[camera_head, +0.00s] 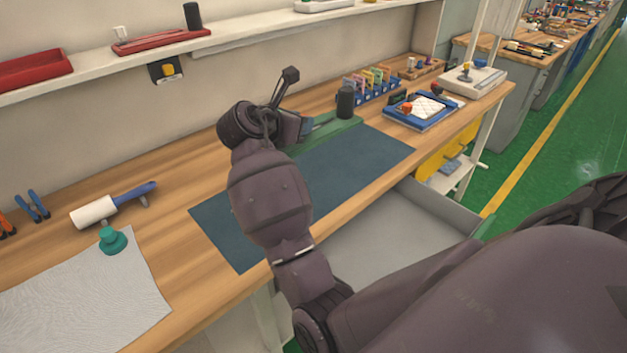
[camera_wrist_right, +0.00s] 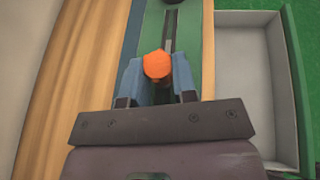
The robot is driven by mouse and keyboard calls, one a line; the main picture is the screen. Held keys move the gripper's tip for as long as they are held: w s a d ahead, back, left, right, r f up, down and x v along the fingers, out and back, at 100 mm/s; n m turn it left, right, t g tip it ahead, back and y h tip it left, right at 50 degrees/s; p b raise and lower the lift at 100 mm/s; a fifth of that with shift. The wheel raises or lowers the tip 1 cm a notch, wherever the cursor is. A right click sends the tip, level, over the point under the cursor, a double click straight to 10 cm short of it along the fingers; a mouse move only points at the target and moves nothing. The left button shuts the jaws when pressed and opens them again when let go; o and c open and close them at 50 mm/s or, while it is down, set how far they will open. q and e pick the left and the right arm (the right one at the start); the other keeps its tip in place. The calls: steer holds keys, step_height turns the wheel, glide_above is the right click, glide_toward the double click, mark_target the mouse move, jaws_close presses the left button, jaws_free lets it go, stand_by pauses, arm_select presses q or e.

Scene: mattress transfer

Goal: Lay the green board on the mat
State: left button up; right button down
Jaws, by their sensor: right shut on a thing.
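The green board (camera_head: 335,131) is long and narrow, with a dark slot along it and a black cylinder (camera_head: 345,102) standing on its far end. My right gripper (camera_head: 304,127) is at its near end. In the right wrist view, the blue fingers (camera_wrist_right: 158,80) are shut around an orange knob (camera_wrist_right: 157,65) over the green board (camera_wrist_right: 207,50). The board looks raised over the mat, but the gap is hard to judge. The dark blue mat (camera_head: 355,160) lies flat on the bench, partly hidden by my right arm. My left gripper is out of view.
A grey open drawer (camera_head: 390,235) sticks out below the bench front. A blue tray (camera_head: 425,118) and a blue rack (camera_head: 370,93) stand right of the mat. A roller (camera_head: 95,212) and a grey sheet (camera_head: 75,300) with a green knob (camera_head: 112,239) lie left.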

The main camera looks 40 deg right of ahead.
step_height(320, 180, down, 20)
steer(key=b, duration=0.4)
steer(key=shift+w, duration=0.1)
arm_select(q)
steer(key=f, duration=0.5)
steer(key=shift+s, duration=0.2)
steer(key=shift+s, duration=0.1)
arm_select(e)
steer(key=c, duration=0.9)
jaws_free()
steer(key=shift+c, duration=0.2)
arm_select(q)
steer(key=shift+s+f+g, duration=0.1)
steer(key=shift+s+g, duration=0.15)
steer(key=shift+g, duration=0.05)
arm_select(e)
steer(key=shift+f, duration=0.1)
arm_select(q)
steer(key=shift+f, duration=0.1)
